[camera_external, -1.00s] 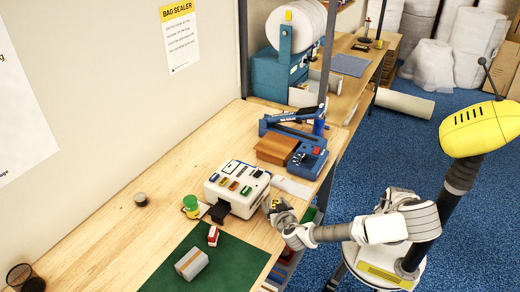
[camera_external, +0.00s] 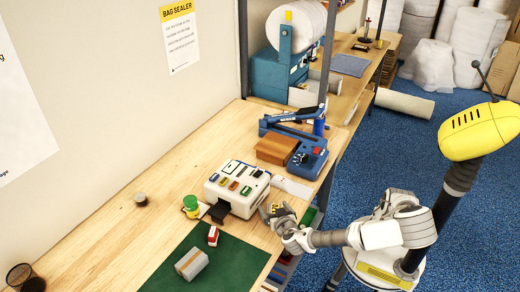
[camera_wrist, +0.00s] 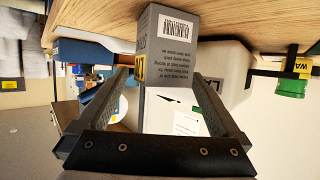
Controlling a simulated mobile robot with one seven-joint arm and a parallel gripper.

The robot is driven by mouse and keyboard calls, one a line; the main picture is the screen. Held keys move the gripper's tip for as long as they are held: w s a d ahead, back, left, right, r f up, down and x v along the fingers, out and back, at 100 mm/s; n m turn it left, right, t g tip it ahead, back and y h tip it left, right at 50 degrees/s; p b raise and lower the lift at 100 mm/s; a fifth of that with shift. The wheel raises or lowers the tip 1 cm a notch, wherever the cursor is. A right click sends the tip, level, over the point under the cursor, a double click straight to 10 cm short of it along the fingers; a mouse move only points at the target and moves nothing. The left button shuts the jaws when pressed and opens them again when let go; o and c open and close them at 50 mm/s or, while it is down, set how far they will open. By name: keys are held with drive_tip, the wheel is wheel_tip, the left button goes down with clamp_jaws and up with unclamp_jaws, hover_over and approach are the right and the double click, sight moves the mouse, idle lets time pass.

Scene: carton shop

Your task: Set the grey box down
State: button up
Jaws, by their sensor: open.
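The grey box (camera_wrist: 168,52), with a barcode, small print and a yellow patch, is between and just beyond my fingertips in the wrist view. It appears to rest on the wooden bench, close to the white machine. My gripper (camera_wrist: 160,76) is open, one finger on each side with gaps to the box. In the external view, my gripper (camera_external: 275,212) is at the bench's right edge beside the machine; only a small dark and yellow part of the box shows there, the rest hidden.
The white machine (camera_external: 237,190) stands close by, with a green and yellow container (camera_external: 191,207) left of it. A green mat (camera_external: 235,270) holds another grey box with a tan band (camera_external: 191,263) and a small red-and-white item (camera_external: 213,236). A brown box (camera_external: 277,150) and blue device (camera_external: 308,160) stand behind.

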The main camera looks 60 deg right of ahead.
sight(274, 208)
drive_tip(key=p+v, duration=0.1)
drive_tip(key=v, duration=0.2)
drive_tip(key=shift+r+p, duration=0.2)
drive_tip(key=shift+p, duration=0.2)
drive_tip(key=shift+s+a, duration=0.35)
